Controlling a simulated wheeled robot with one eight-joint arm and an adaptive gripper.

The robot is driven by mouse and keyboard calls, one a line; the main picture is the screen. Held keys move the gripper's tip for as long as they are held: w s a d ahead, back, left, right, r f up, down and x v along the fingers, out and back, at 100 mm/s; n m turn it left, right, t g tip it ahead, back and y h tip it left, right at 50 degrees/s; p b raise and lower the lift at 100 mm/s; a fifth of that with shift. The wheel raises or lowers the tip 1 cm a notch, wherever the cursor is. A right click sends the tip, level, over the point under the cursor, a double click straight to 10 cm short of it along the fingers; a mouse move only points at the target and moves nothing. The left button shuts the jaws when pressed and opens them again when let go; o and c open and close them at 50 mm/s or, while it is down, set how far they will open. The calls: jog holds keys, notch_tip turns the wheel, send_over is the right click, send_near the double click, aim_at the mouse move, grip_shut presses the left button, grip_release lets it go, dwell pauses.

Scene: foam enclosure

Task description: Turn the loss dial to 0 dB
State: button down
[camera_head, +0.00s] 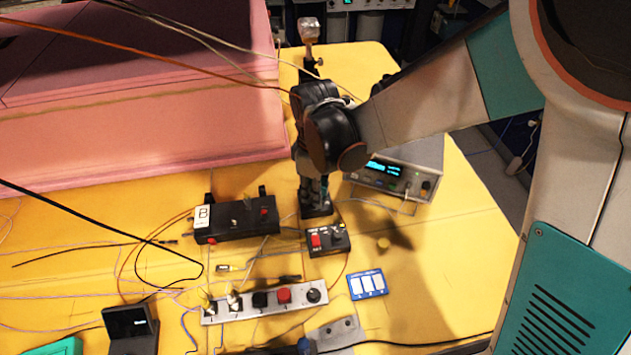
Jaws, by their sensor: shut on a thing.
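My gripper (316,205) points down in the middle of the table, at the end of my arm that comes in from the right. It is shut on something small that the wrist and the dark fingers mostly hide. No dB scale or pointer position can be read.
A black box marked B (237,228) stands left of my gripper. A lit instrument (394,178) stands to the right. A grey switch strip (265,304) and a blue-framed panel (367,284) lie in front. A pink foam block (130,130) fills the back left. Loose cables cross the table.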

jog(key=c, duration=1.4)
grip_release()
jog(key=shift+o, duration=0.2)
